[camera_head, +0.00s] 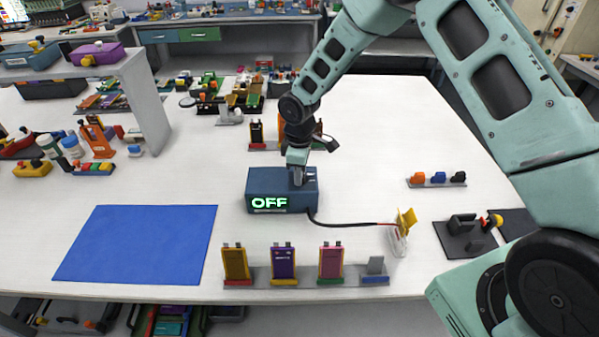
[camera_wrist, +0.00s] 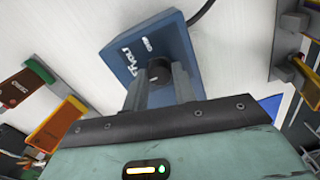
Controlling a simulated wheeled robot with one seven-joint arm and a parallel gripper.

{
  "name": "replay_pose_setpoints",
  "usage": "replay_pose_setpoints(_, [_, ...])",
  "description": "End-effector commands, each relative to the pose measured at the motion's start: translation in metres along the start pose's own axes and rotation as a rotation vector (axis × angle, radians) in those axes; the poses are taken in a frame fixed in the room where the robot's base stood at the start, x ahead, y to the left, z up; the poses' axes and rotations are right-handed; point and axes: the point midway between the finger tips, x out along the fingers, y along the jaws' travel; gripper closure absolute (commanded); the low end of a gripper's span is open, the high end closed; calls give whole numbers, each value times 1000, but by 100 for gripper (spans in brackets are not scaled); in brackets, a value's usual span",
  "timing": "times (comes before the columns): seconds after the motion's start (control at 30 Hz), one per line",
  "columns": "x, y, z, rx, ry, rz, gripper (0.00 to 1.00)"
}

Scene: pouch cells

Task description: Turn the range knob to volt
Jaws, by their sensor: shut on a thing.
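The meter is a blue box (camera_head: 258,185) in the middle of the white table, and its front display reads OFF in green. In the wrist view the top of the blue box (camera_wrist: 112,52) shows white lettering, of which VOLT is readable. The dark range knob (camera_wrist: 157,68) stands on that top face. My gripper (camera_head: 299,180) reaches down onto the box from above. In the wrist view its two grey fingers (camera_wrist: 160,85) are closed around the sides of the knob. The lower part of the knob and some lettering are partly hidden by the fingers.
A black cable runs from the box to a clip with a yellow tag (camera_head: 406,222). A rack with pouch cells (camera_head: 284,263) stands in front. A blue mat (camera_head: 135,245) lies left, with clear table between. Small parts on a holder (camera_head: 437,180) stand right.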

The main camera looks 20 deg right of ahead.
Motion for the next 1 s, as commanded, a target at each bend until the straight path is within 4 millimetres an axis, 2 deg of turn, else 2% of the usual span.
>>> replay_pose_setpoints(0.7, [1,1,-1,530,1,2,96])
replay_pose_setpoints(1.0, [0,1,0,689,0,2,96])
